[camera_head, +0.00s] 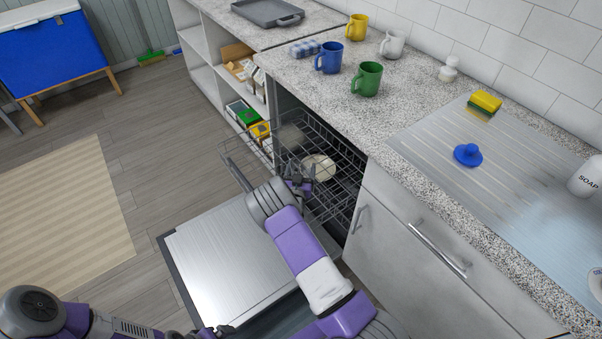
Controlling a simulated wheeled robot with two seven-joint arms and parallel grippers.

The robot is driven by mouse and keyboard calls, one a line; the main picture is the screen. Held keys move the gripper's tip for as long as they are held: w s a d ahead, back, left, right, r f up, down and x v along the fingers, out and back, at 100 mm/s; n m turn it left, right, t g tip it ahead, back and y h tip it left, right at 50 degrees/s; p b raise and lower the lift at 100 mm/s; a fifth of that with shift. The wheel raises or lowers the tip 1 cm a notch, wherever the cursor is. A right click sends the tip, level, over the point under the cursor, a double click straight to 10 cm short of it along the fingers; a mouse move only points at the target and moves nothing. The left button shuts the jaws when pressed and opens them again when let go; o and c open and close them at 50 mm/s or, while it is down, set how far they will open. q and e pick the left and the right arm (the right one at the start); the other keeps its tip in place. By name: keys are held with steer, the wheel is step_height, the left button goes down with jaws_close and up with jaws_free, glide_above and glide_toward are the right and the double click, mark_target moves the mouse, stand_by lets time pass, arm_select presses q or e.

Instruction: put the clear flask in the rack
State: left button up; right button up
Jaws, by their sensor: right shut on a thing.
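The wire rack (342,196) is pulled partly out of the open dishwasher under the counter. My right gripper (302,184) reaches into the rack, its jaws shut and low among the wires. The clear flask cannot be made out clearly; what is between the jaws is small, see-through and mostly hidden by the fingers and wires. A pale round dish (319,167) sits in the rack just beyond the gripper. My left arm shows at the bottom left, and its gripper is at the lower edge, too cut off to read.
The open dishwasher door (228,262) lies below the rack. Blue (329,58), green (367,79), yellow (356,27) and white (392,43) mugs stand on the counter (420,90). Open shelves (205,70) are left of the dishwasher.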

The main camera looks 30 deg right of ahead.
steer(key=shift+f, duration=0.55)
steer(key=shift+r, duration=0.1)
steer(key=shift+f+b, duration=0.65)
steer(key=shift+b, duration=0.1)
steer(key=o, duration=1)
steer(key=shift+o, duration=0.2)
steer(key=shift+r, duration=0.1)
steer(key=shift+r+p, duration=0.5)
steer(key=shift+p, duration=0.15)
steer(key=p+v, duration=0.2)
steer(key=v, duration=0.5)
steer(key=shift+s+a, duration=0.15)
steer(key=shift+a, duration=0.05)
